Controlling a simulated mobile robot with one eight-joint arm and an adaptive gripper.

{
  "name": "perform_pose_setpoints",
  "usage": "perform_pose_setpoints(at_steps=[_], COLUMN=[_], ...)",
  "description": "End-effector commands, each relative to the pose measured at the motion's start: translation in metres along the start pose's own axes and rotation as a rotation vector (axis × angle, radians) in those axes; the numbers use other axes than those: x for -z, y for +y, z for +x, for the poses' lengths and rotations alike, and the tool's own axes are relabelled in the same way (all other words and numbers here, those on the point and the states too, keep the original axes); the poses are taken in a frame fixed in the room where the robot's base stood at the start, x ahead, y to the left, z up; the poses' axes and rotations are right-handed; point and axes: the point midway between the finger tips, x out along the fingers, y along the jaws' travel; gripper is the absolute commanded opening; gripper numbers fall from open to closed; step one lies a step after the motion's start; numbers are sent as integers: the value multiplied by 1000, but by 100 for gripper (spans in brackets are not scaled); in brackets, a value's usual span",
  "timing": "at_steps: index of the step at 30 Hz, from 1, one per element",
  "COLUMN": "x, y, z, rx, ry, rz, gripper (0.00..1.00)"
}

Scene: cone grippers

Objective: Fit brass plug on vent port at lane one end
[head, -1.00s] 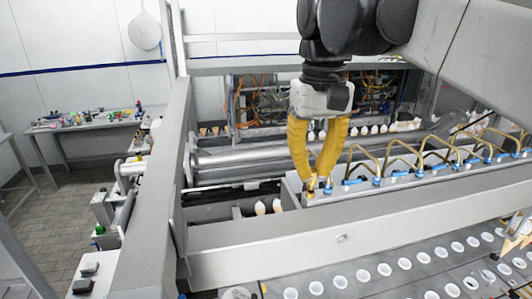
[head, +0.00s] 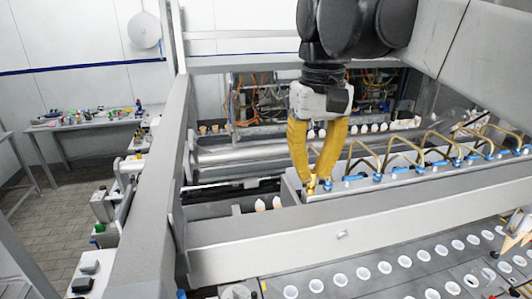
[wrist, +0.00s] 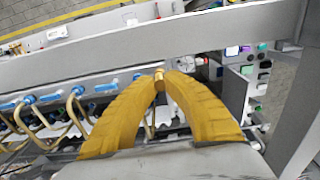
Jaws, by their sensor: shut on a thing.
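My gripper (head: 317,186) has two yellow fingers, closed together at the tips on a small brass plug. The brass plug (wrist: 159,75) shows between the fingertips in the wrist view. In the head view the fingertips are at the left end of the grey manifold bar (head: 292,184), beside the first blue fitting (head: 328,184). The vent port is hidden behind the fingertips and plug, so I cannot tell whether the plug touches it or is seated.
Curved brass tubes (head: 408,150) and blue fittings run along the bar to the right. A grey frame rail (head: 250,240) crosses in front. Rows of white cups (head: 362,273) lie nearer. A control panel (wrist: 250,75) shows in the wrist view.

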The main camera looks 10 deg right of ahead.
Motion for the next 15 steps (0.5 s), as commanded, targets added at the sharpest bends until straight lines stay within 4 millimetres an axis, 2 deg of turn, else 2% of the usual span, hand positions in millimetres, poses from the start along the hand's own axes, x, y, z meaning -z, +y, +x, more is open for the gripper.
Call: perform_pose_setpoints(at_steps=[15], x=[0], y=[0], z=[5], rx=[0], ry=[0], rz=[0], gripper=[0])
